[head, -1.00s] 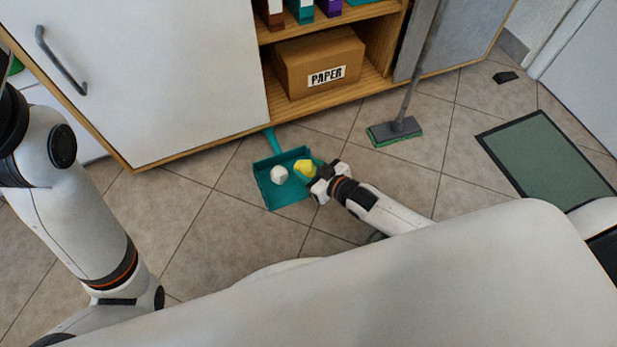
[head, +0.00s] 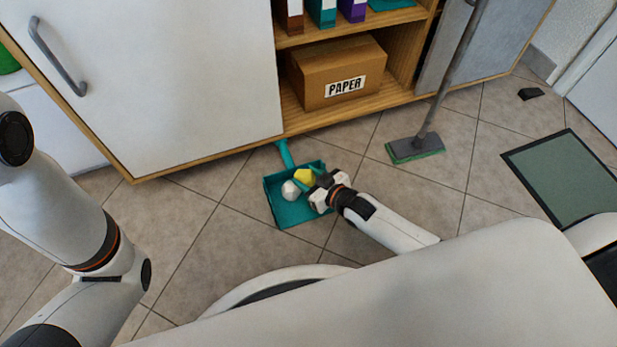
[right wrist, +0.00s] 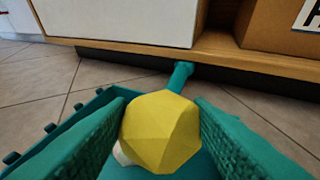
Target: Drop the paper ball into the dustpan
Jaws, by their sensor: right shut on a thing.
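A teal dustpan (head: 292,213) lies on the tiled floor, its handle toward the cabinet. My right gripper (head: 311,182) is over its right part, shut on a yellow faceted ball (head: 305,177). In the right wrist view the yellow ball (right wrist: 161,132) sits between the two teal finger pads, above the dustpan (right wrist: 75,118). The gap between ball and pan is hard to judge. A white ball (head: 289,190) lies in the dustpan, left of the yellow one; the wrist view shows only a sliver of it. My left arm shows at the left, but its gripper is out of view.
A white-doored cabinet (head: 150,90) stands behind the dustpan, with a PAPER box (head: 335,75) on its low shelf. The floor left of the dustpan is clear.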

